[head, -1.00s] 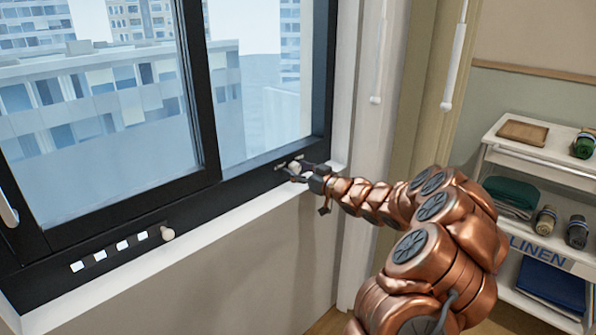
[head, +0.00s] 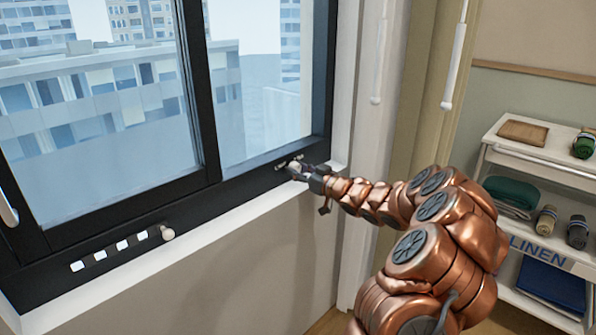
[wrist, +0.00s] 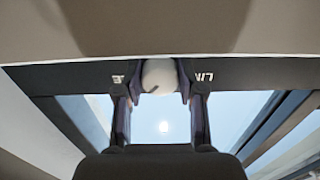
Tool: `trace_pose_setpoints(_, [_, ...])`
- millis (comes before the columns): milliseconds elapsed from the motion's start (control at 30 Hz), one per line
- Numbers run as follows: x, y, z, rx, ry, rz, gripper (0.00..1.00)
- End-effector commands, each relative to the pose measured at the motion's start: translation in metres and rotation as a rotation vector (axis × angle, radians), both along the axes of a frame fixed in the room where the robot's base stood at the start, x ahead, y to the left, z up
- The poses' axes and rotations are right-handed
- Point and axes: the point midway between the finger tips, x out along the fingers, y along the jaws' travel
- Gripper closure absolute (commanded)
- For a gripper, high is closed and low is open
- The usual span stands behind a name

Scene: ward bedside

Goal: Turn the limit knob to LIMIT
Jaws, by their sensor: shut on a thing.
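The limit knob (wrist: 160,72) is a round white knob on the black lower window frame. A short dark mark shows near its edge in the wrist view, left of its middle. Upside-down white lettering (wrist: 203,77), which looks like part of LIMIT, is on the right of the knob, and another partly hidden label (wrist: 118,79) is on the left. My gripper (head: 297,170) is at the right end of the lower frame in the head view. Its two fingers are shut on the knob, one on each side, and hide much of it in the head view.
A white sill (head: 200,250) runs below. A linen trolley (head: 500,150) stands at right, and blind cords (head: 452,65) hang beside the window.

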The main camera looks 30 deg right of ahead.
Motion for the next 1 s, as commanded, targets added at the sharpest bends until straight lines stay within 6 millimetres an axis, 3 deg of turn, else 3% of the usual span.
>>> trace_pose_setpoints(367, [-0.0007, -0.0018, -0.006, -0.167, -0.035, -0.003, 0.96])
trace_pose_setpoints(1000, [-0.0004, -0.0029, -0.006, -0.751, -0.172, -0.002, 0.96])
